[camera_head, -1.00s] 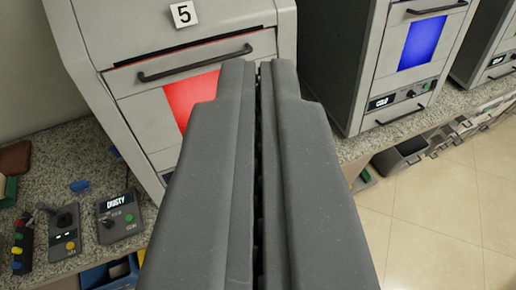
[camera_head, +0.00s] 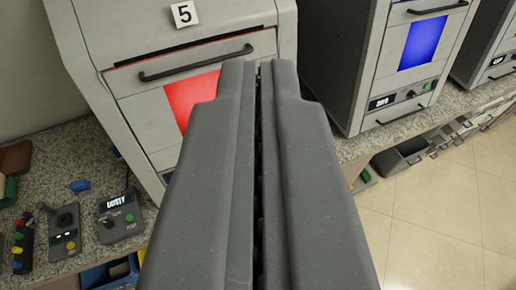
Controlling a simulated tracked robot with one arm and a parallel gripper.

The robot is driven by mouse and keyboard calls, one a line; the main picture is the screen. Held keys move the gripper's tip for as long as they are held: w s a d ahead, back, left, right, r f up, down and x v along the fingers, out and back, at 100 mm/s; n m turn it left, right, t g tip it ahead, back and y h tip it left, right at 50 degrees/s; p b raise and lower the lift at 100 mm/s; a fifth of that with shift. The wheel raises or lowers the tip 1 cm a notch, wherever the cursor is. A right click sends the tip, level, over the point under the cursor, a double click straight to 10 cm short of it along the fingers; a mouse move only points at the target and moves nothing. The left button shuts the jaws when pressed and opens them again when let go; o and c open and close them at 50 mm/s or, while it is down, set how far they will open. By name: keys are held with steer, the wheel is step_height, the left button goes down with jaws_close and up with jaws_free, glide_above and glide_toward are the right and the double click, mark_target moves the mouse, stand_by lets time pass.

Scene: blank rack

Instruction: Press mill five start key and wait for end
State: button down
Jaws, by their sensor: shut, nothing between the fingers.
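Mill five (camera_head: 126,52) is a grey cabinet with a "5" label (camera_head: 183,14), a dark bar handle and a red lit window (camera_head: 188,96). My gripper (camera_head: 259,66) is shut and empty, and its fingers cover the lower right part of the mill's front. I cannot see a start key on the mill's own front. A small grey control box (camera_head: 121,222) with a dark display, a knob and a green button stands on the counter left of the mill. The display text is blurred. My fingers are apart from this box in the picture.
A box with a lever (camera_head: 66,230) and a strip of coloured buttons (camera_head: 22,243) stand on the speckled counter (camera_head: 75,150). Another mill with a blue window (camera_head: 424,42) stands at right. Bins hang along the counter edge; tiled floor (camera_head: 430,220) is clear.

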stand_by(0.6)
steer(key=w+a+f+m+t+y+b, duration=0.2)
steer(key=w+f+m+b, duration=0.35)
steer(key=w+f, duration=1.4)
steer(key=w+d+f+m+g+h, duration=0.1)
steer(key=d+f+m+h, duration=0.1)
steer(key=f, duration=0.8)
steer(key=w+d+f+m+g+h+b, duration=0.1)
steer(key=d+f+m+g+h, duration=0.1)
steer(key=f, duration=0.9)
steer(key=w+d+f+m+g+h, duration=0.1)
steer(key=f+m, duration=0.4)
steer(key=f, duration=0.5)
steer(key=d+g+h, duration=0.1)
steer(key=h, duration=0.1)
steer(key=shift+w+f+h, duration=0.15)
steer(key=shift+f+h, duration=0.15)
steer(key=shift+f, duration=0.05)
steer(key=shift+w+a+f+p, duration=0.3)
steer(key=shift+w+a, duration=0.25)
steer(key=shift+w, duration=0.75)
steer(key=shift+w+a+f+p, duration=0.35)
steer(key=shift+w+a, duration=0.15)
steer(key=shift+w, duration=0.85)
steer(key=shift+w+a+f+p, duration=0.3)
steer(key=shift+w+a, duration=0.25)
steer(key=shift+w, duration=0.75)
